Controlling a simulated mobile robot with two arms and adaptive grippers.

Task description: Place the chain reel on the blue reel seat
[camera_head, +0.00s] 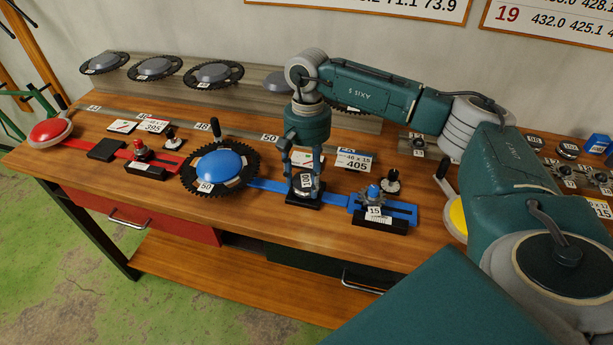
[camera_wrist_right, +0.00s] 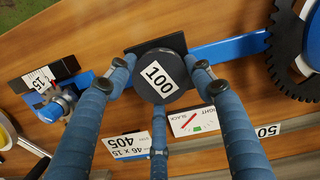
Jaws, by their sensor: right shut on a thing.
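The chain reel is a black disc (camera_head: 305,182) with a white "100" label. It is at the middle of the blue rail, and also shows in the right wrist view (camera_wrist_right: 158,78). Under it is the blue station's black square seat (camera_head: 293,201), its edge showing around the reel in the wrist view (camera_wrist_right: 136,54). My right gripper (camera_head: 304,173) points down with its fingers shut around the reel. The reel is over the seat, resting on it or very close above; I cannot tell which. My left gripper is not in view.
A black chainring with a blue cap (camera_head: 220,166) stands left of my gripper. A sprocket holder labelled 15 (camera_head: 374,212) is at right. The red station has a bare black seat (camera_head: 106,149). Several chainrings lie on the back shelf (camera_head: 212,72). Cards lie behind the reel.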

